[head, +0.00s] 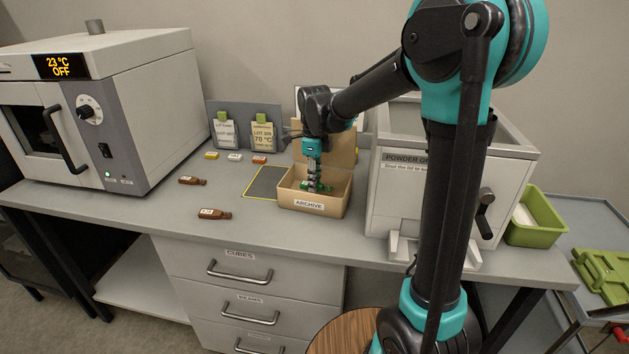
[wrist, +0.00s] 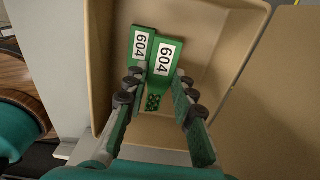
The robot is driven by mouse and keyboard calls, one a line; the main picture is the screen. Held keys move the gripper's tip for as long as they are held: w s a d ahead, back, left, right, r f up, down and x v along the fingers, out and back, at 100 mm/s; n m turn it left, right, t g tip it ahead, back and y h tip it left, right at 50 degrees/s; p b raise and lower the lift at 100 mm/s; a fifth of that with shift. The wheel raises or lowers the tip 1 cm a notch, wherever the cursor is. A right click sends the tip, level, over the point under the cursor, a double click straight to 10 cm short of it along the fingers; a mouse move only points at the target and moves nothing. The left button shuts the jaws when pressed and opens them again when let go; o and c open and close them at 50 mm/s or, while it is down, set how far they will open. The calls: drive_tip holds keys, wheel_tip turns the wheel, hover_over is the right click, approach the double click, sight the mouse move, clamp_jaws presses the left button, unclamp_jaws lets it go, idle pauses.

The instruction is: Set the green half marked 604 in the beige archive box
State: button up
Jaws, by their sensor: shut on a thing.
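The beige archive box (head: 334,207) stands open on the bench, labelled ARCHIVE on its front; its inside fills much of the wrist view (wrist: 222,40). My gripper (head: 314,184) points down into the box. In the wrist view its fingers (wrist: 157,84) are shut on a green half marked 604 (wrist: 168,58), the nearer-looking of two. Another green piece marked 604 (wrist: 143,44) is close beside it on the left, inside the box. A green lattice patch shows between the fingers below the label. Whether the held half touches the box floor, I cannot tell.
A grey mat with yellow edging (head: 266,182) lies left of the box. Two brown bottles (head: 213,214) lie on the bench further left, near an oven (head: 120,110). A powder cabinet (head: 400,200) stands close on the right. A green bin (head: 535,220) is beyond it.

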drive_tip(key=shift+f, duration=0.6)
drive_tip(key=o, duration=0.9)
drive_tip(key=shift+c, duration=0.2)
wheel_tip(320, 180, up, 13)
drive_tip(key=shift+r, duration=0.15)
